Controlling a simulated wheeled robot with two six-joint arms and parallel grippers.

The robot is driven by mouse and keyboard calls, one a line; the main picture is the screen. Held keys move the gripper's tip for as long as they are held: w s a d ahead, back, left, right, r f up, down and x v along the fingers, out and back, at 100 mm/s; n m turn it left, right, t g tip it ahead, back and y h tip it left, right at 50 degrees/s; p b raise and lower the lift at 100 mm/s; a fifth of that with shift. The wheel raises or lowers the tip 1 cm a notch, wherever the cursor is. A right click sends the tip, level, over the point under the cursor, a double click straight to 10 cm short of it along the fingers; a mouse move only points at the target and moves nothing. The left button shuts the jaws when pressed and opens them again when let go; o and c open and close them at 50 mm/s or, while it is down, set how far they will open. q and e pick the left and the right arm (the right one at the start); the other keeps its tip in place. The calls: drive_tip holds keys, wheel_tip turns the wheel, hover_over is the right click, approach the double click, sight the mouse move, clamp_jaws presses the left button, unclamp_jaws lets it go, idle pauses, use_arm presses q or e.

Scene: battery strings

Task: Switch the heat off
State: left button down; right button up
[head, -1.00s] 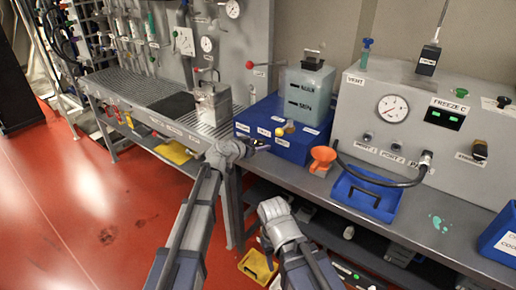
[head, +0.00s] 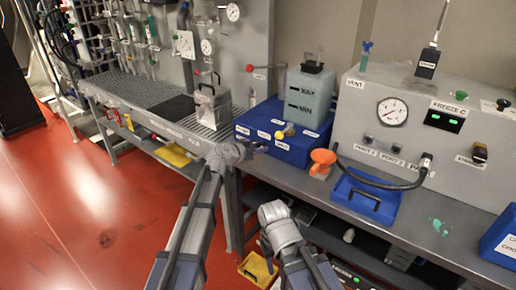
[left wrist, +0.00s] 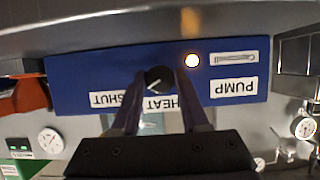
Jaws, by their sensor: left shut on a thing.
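The blue box (head: 290,151) stands on the bench with a translucent tank on top. In the left wrist view its front panel (left wrist: 75,75) appears upside down, with labels SHUT, HEAT (left wrist: 157,103) and PUMP. A black knob (left wrist: 159,78) with a pale pointer line sits by the HEAT label, and an amber lamp (left wrist: 192,60) glows beside it. My left gripper (left wrist: 161,84) is shut on this knob; in the head view the gripper (head: 258,148) is at the box front and hides the knob. My right gripper (head: 268,243) is low before the bench, its fingers unclear.
The tank (head: 309,97) bears MAX and MIN marks. An orange funnel (head: 322,158) and a blue tray (head: 365,200) with a black hose stand to the right. A grey console (head: 410,120) with a gauge is behind them. Red floor lies open at left.

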use_arm(q)
drive_tip(key=shift+n+h, duration=0.3)
drive_tip(key=shift+w+a+f+n+g+h, duration=0.1)
drive_tip(key=shift+n+g+h, duration=0.25)
drive_tip(key=shift+n, duration=0.35)
drive_tip(key=shift+f+n+g+h+b, duration=0.1)
drive_tip(key=shift+n+g+h+b, duration=0.15)
drive_tip(key=shift+n+h+b, duration=0.55)
drive_tip(key=n+h+b, duration=0.1)
drive_tip(key=n, duration=0.2)
drive_tip(key=shift+g+b, duration=0.3)
drive_tip(key=shift+b, duration=0.1)
drive_tip(key=shift+n+h+b, duration=0.55)
drive_tip(key=shift+n+h, duration=0.1)
drive_tip(key=shift+n, duration=0.15)
drive_tip(key=shift+c, duration=2.2)
unclamp_jaws()
drive_tip(key=shift+a, duration=0.1)
